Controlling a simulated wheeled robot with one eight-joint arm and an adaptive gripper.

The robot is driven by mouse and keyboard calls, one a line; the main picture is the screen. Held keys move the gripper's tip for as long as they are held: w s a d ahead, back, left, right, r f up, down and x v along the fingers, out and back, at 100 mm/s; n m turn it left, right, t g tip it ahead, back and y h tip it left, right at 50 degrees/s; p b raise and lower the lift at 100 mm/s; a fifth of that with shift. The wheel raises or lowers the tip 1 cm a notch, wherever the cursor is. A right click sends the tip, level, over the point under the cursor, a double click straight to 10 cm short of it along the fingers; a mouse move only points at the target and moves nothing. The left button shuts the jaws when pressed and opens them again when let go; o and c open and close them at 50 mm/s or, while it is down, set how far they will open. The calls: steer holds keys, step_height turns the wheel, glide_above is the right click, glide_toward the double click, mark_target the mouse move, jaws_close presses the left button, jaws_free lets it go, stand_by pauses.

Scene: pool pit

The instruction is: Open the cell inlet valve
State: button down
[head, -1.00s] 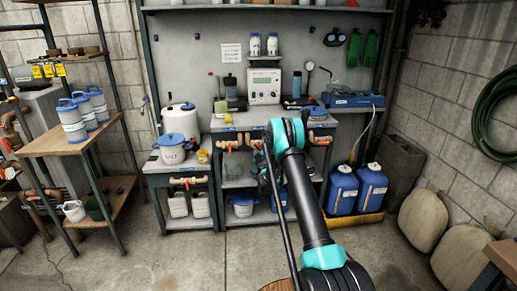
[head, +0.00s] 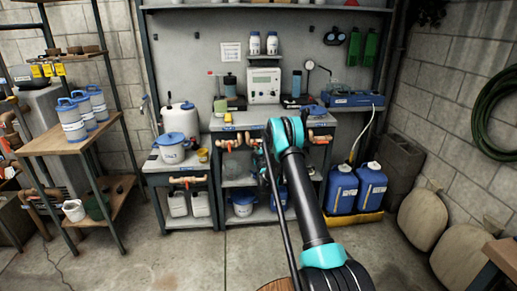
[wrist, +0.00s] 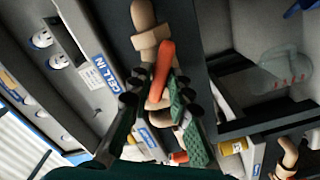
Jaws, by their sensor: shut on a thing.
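The cell inlet valve shows in the wrist view as an orange lever handle (wrist: 164,62) on a tan pipe (wrist: 143,14). A blue label reading "CELL IN" (wrist: 105,72) is on the panel beside it. My gripper (wrist: 157,92) is shut on the orange handle, with one finger on each side and a green textured pad showing on the right finger. The handle's upper end sticks out past the fingers, slanted in the picture. The valve body is partly hidden behind the fingers. In the head view my arm hides most of the gripper and this valve.
A grey bench (head: 344,125) carries a controller box (head: 264,86). Other orange-handled valves sit along its front edge, one at the right (head: 320,138). Blue canisters (head: 341,188) stand in a yellow tray at right. A smaller cabinet (head: 158,166) adjoins at left. The floor in front is clear.

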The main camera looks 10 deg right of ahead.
steer(key=n, duration=0.6)
steer(key=shift+a+f, duration=0.1)
steer(key=shift+f, duration=0.05)
steer(key=shift+n, duration=0.3)
steer(key=c, duration=1.5)
jaws_free()
steer(key=shift+c, duration=0.2)
steer(key=shift+s, duration=0.1)
steer(key=s, duration=1.2)
